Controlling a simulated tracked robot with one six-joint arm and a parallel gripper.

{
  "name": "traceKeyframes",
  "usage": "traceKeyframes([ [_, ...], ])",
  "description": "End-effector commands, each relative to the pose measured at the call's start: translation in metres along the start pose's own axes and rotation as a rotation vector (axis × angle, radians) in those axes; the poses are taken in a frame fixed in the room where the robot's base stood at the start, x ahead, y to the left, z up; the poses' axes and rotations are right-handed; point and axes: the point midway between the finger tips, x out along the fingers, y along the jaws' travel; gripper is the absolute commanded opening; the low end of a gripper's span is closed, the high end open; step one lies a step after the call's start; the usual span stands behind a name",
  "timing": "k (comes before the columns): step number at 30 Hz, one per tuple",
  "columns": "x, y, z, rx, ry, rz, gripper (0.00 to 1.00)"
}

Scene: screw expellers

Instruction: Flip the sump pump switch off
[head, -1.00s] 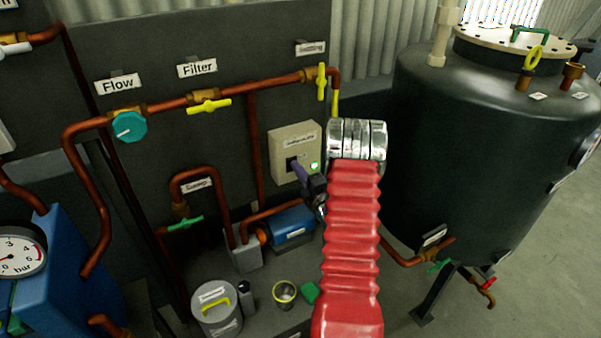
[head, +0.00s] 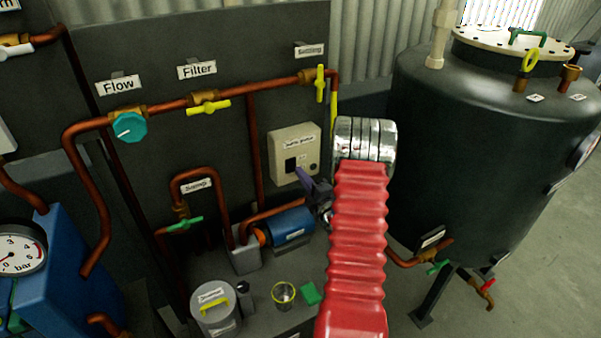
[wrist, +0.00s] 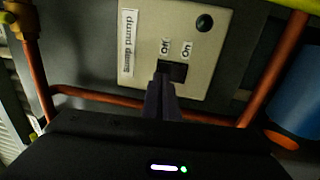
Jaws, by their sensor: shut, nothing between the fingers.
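The sump pump switch box (head: 283,142) is a cream box on the dark panel, with a printed label. Its black switch (head: 291,165) shows just above my fingertips. In the wrist view the switch (wrist: 177,71) sits below the Off and On marks, and the indicator lamp (wrist: 204,23) is dark. The lever's exact tilt is hard to tell. My gripper (head: 300,172) is shut and empty, its purple-grey fingers pointing at the box. In the wrist view the fingertips (wrist: 162,78) overlap the lower Off side of the switch; I cannot tell whether they touch.
Copper pipes (head: 256,150) run around the box. A blue pump (head: 291,224) sits below it, near a can (head: 214,312) and a small cup (head: 284,293). A large dark tank (head: 490,150) stands at right. My red arm covers the area right of the box.

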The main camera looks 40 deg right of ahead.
Motion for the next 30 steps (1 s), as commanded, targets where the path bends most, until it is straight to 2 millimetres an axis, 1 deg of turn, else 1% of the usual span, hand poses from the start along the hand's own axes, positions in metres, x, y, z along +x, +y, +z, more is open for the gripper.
traceKeyframes([
  [1,-0.01,0.003,0.002,0.0,-0.004,0.0,0.0],
  [9,-0.057,0.014,0.002,0.001,-0.004,-0.001,0.0],
  [15,-0.085,0.021,0.001,0.0,-0.002,0.0,0.0],
  [18,-0.092,0.023,0.002,0.0,-0.002,0.0,0.0],
  [21,-0.096,0.023,0.001,0.001,0.0,-0.001,0.0],
  [30,-0.096,0.024,0.001,0.0,0.0,0.0,0.0],
])
